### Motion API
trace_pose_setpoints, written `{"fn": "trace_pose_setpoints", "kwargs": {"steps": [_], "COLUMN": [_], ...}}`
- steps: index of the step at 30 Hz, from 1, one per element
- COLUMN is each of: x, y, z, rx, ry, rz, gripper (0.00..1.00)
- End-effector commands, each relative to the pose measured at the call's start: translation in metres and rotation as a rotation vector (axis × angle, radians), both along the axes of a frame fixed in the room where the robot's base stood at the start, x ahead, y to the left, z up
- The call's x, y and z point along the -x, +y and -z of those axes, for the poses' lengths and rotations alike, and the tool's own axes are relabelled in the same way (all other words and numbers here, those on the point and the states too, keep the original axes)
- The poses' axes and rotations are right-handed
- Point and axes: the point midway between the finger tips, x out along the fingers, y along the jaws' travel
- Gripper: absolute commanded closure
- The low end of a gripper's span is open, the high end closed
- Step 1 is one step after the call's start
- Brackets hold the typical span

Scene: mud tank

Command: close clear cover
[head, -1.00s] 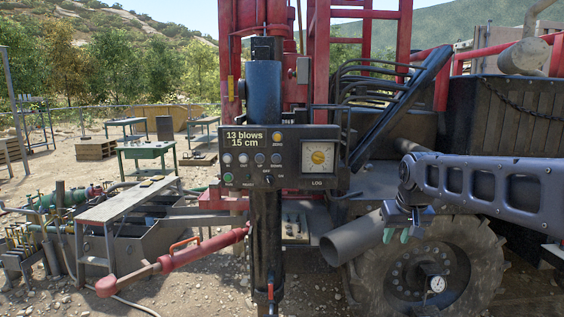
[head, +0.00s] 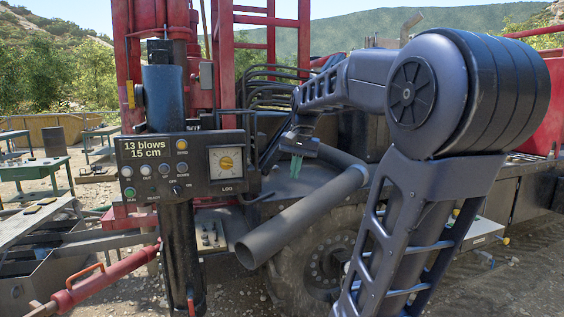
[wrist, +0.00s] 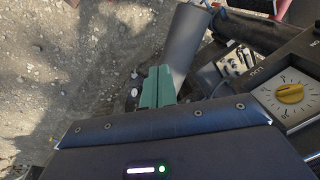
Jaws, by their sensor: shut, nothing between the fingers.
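The control box (head: 150,181) carries a readout, buttons and, on its right part, a square LOG dial (head: 227,161) with a yellow knob. The dial also shows at the right of the wrist view (wrist: 290,95). I cannot make out a clear cover or its position in either view. My gripper (head: 296,167) has green fingers and is to the right of the box in the head view, apart from it. In the wrist view its fingers (wrist: 158,86) are together, with nothing held, left of the dial.
A wide grey pipe (head: 300,215) slants up to the right below my gripper. Red mast posts (head: 125,60) rise behind the box. A large tyre (head: 320,260) stands behind the pipe.

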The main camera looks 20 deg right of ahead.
Motion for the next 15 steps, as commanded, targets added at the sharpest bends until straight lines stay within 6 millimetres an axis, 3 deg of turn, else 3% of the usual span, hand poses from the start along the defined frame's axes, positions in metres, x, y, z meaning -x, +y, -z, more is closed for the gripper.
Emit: {"fn": "trace_pose_setpoints", "kwargs": {"steps": [6, 15], "x": [-0.056, -0.128], "y": [-0.017, -0.045], "z": [-0.034, -0.067], "rx": [-0.068, -0.145], "ry": [0.110, 0.263], "rz": [0.158, 0.363], "gripper": [1.00, 1.00]}}
